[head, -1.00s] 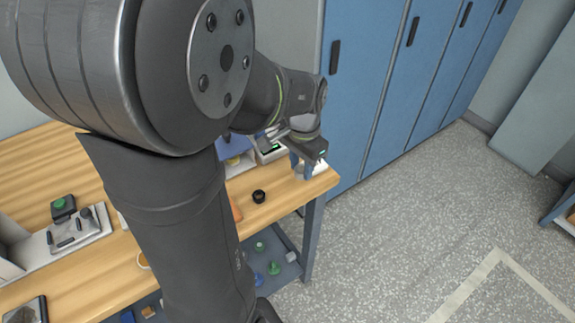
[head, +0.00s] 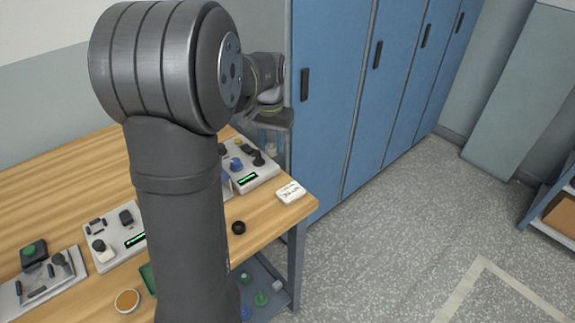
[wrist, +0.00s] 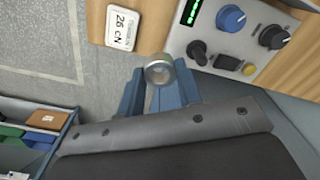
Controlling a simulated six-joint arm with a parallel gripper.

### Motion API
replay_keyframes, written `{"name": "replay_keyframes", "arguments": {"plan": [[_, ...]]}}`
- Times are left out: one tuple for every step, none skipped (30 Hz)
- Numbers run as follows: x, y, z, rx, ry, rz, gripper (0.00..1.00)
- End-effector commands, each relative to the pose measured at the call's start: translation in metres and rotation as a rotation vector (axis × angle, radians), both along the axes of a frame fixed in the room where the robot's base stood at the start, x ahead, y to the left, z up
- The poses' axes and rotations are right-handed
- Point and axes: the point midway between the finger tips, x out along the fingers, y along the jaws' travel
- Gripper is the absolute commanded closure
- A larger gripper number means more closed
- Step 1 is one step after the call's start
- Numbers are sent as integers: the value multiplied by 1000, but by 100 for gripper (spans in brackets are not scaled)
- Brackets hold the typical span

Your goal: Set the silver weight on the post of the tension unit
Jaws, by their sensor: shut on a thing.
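My gripper (wrist: 160,90) is shut on the silver weight (wrist: 160,71), a short ring-like cylinder between the blue fingers in the wrist view. In the head view my gripper (head: 270,135) is beyond the table's far right part, with the weight (head: 271,149) a small pale shape below it. A light grey unit with a green display, a blue knob and black controls (head: 268,171) stands near; it also fills the upper right of the wrist view (wrist: 216,62). The weight is apart from it in the wrist view. I cannot clearly make out which part is the post.
A black ring (head: 238,228) and a round orange-topped dish (head: 127,300) lie on the table. A second display unit (head: 112,248) stands left. Blue lockers (head: 335,90) stand behind.

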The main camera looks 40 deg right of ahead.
Motion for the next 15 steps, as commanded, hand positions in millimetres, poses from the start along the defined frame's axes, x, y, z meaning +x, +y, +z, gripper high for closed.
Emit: {"name": "replay_keyframes", "arguments": {"plan": [[19, 0, -2, 0, 0, 36, 93], [28, -1, -3, 0, 0, 53, 93], [38, -1, -4, 0, 0, 74, 93], [45, -1, -5, 1, 1, 86, 93], [50, 0, -5, 0, 0, 97, 93], [57, 0, -6, 0, 0, 111, 93], [61, 0, -6, 0, 0, 118, 93], [64, 0, -6, -1, -1, 124, 93], [67, 0, -7, -1, -1, 130, 93], [68, 0, -7, -1, -1, 133, 93], [69, 0, -8, -1, -1, 136, 93], [70, 1, -10, 0, 0, 137, 93], [70, 1, -11, 0, 0, 137, 93], [70, 1, -13, 1, 1, 137, 93], [70, 1, -15, 1, 1, 137, 93]]}}
